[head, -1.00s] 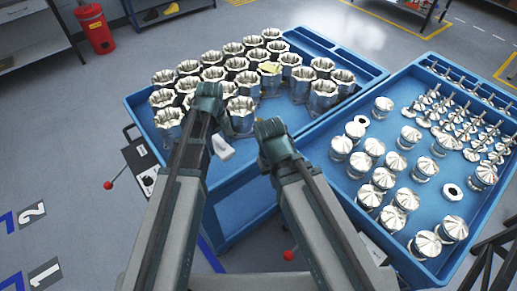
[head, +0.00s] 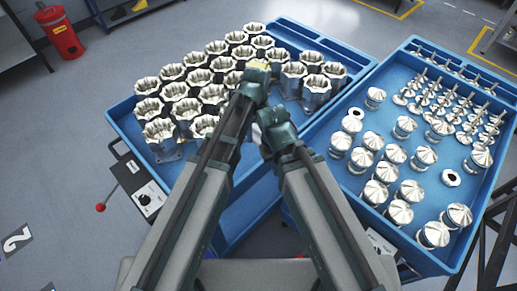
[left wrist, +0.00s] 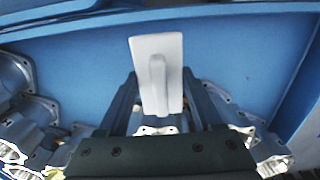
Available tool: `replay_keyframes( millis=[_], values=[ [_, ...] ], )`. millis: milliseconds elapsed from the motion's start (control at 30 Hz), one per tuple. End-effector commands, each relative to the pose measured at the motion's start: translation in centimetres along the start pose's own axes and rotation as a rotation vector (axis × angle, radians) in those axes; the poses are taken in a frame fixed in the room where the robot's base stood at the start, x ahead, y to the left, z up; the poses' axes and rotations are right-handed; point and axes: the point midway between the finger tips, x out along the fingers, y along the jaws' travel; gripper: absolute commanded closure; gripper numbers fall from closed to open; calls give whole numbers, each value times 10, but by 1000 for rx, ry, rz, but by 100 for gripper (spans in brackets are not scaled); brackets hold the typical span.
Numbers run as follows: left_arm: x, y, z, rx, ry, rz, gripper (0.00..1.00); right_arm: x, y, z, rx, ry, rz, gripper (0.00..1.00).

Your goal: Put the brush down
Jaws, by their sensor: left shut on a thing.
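The brush (left wrist: 157,70) is a white rectangular block with a raised grip, held between the two dark fingers of my left gripper (left wrist: 160,100) in the left wrist view. In the head view, my left gripper (head: 252,85) is over the front right part of the grouped housings. A pale part of the brush (head: 266,118) shows just below it, partly hidden by my arms. My right gripper (head: 276,128) is close beside, lower and to the right; its fingers are not clear enough to judge.
Open machined housings (head: 159,132) stand in rows in the left blue tray (head: 122,116). The right blue tray (head: 408,226) holds several domed metal parts, rings and stemmed parts. A yellow item (head: 257,65) lies by the housings behind my left gripper. A control box (head: 148,199) hangs at the left tray's side.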

Motion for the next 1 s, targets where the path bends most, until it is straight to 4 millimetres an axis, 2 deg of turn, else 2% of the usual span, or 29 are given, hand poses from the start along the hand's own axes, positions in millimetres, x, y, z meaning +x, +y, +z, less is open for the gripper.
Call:
replay_keyframes(
  millis=[267, 700, 1000],
  values=[
    [4, 2, 3, -2, 0, 0, 78, 4, 0, 0, 0, 0, 0, 100],
    [62, 2, 3, -2, 0, 0, 78, 62, -6, -3, 0, 0, 0, 100],
    [67, 2, 3, -2, 0, 0, 78, 66, -6, -4, 0, 0, 0, 100]
  ],
)
